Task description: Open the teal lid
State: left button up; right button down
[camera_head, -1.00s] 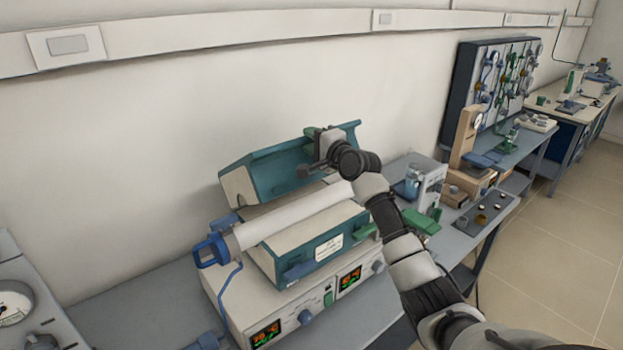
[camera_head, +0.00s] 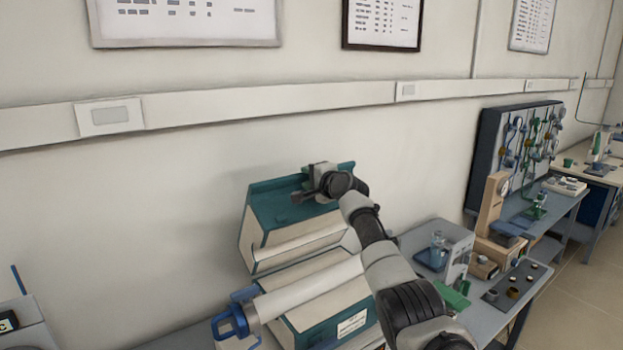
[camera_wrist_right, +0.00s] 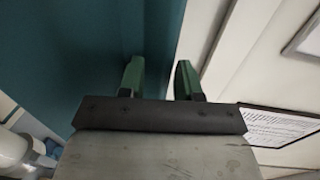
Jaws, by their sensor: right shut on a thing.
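The teal lid (camera_head: 278,211) is the upper half of the tube furnace. In the head view it stands swung up, clear of the white tube (camera_head: 315,290) and the furnace's lower half (camera_head: 303,335). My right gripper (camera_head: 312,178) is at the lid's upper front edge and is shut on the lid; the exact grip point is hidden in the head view. In the right wrist view, the green fingers of my right gripper (camera_wrist_right: 160,78) show, with the teal lid surface (camera_wrist_right: 60,50) to their left. My left gripper is out of view.
The wall (camera_head: 170,210) is close behind the lid, with a white trunking rail (camera_head: 250,110) above it. Glassware (camera_head: 437,250) and a green object (camera_head: 452,298) stand to the right on the bench. A blue clamp (camera_head: 230,322) is at the tube's left end.

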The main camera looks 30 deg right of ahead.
dwell(0.3)
jog(key=c, duration=1)
grip_release()
jog(key=shift+c, duration=0.2)
jog(key=shift+w+f, duration=0.1)
jog(key=shift+w, duration=0.1)
jog(key=shift+s+d, duration=0.1)
jog(key=shift+s, duration=0.8)
jog(key=s+r+b, duration=0.1)
jog(key=s+b, duration=0.2)
jog(key=s, duration=0.6)
jog(key=shift+d+r, duration=0.2)
jog(key=shift+d, duration=0.1)
